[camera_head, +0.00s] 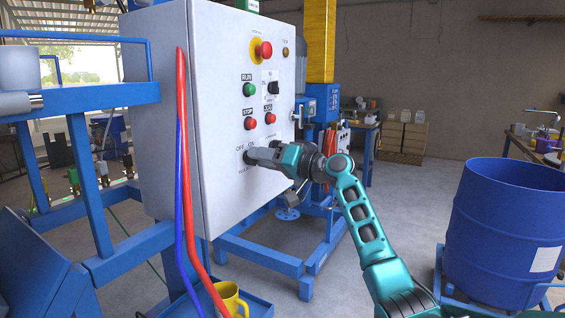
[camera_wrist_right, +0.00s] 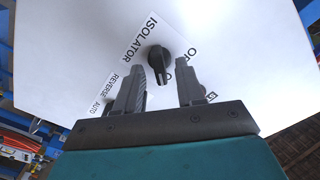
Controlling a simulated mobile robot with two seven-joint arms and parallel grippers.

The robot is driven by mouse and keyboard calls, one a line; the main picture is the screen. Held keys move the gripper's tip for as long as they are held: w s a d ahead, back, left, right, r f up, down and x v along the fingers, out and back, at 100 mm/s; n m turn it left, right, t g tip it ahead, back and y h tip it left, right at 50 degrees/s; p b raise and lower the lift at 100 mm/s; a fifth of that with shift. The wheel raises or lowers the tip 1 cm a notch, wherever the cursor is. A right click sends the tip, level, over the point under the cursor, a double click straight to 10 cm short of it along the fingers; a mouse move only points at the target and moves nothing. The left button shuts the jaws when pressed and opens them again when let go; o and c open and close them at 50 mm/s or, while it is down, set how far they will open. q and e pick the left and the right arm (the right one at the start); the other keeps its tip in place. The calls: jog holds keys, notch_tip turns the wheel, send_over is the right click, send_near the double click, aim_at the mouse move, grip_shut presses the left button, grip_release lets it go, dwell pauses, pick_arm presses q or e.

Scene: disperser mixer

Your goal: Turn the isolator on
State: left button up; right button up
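The isolator is a black rotary knob (camera_wrist_right: 159,62) on the white control panel (camera_head: 215,130), under the OFF and ON lettering. The knob's exact setting is hard to tell. My left gripper is not in view.
Above the isolator are a red emergency stop (camera_head: 264,50), a green RUN button (camera_head: 249,90), a red STOP button (camera_head: 250,123) and a black selector (camera_head: 274,88). Red and blue hoses (camera_head: 183,170) hang at the panel's left edge. A blue drum (camera_head: 505,225) stands at right.

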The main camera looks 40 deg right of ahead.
jog(key=b+v, duration=0.2)
jog(key=v, duration=1)
jog(key=s+a+f+g+h, duration=0.15)
jog(key=a+f, duration=0.35)
jog(key=f, duration=1)
jog(key=s+a+f+g+h, duration=0.1)
jog(key=a+f+g+h, duration=0.25)
jog(key=f, duration=1.05)
jog(key=s+a+f+n, duration=0.6)
jog(key=s+a+f, duration=0.9)
jog(key=s+a, duration=0.4)
jog(key=shift+f+g, duration=0.2)
jog(key=shift+g, duration=0.2)
jog(key=shift+s+a, duration=0.1)
